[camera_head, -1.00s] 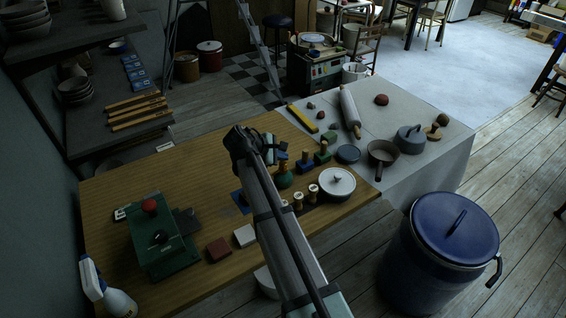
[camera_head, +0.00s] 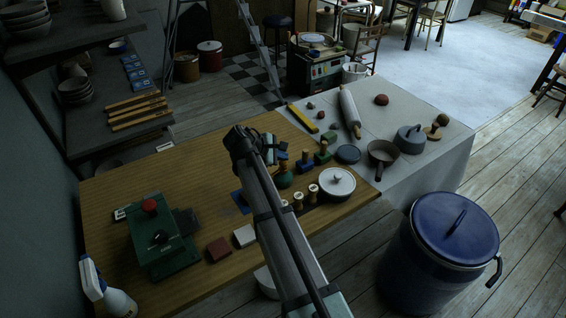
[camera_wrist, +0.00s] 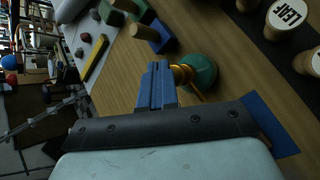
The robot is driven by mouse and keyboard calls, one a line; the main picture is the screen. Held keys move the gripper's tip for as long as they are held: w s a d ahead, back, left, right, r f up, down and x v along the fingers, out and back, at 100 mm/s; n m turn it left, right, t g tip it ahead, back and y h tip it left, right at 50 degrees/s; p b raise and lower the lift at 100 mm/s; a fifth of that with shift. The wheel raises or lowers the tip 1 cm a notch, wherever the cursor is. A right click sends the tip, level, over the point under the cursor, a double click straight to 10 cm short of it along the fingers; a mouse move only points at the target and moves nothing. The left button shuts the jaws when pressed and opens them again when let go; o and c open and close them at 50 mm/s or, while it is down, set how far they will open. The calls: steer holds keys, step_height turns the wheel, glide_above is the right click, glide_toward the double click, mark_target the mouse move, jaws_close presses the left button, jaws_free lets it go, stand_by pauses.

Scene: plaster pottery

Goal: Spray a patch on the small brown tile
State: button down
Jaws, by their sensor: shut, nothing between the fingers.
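The small brown tile (camera_head: 218,249) lies flat on the wooden table, right of the green box, beside a white tile (camera_head: 244,236). A white spray bottle with a blue band on its head (camera_head: 118,303) stands at the table's lower left corner. A round green vessel with a brass top (camera_head: 285,179) stands near the middle right of the table; it also shows in the wrist view (camera_wrist: 203,74). My gripper (camera_wrist: 158,66) is shut and empty, its blue fingers beside the brass top in that picture; I cannot tell whether they touch. It also shows in the head view (camera_head: 280,150).
A green box with a red button (camera_head: 165,250) stands left of the tiles. Several stamps, including a green block stamp (camera_head: 322,155), and a white lidded pot (camera_head: 337,183) stand at the right. A blue square (camera_head: 238,200) lies mid-table.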

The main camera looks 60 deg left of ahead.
mark_target(281, 164)
steer(key=shift+f, duration=0.15)
steer(key=shift+f, duration=0.5)
stand_by(0.9)
steer(key=shift+r, duration=0.65)
steer(key=shift+r, duration=3)
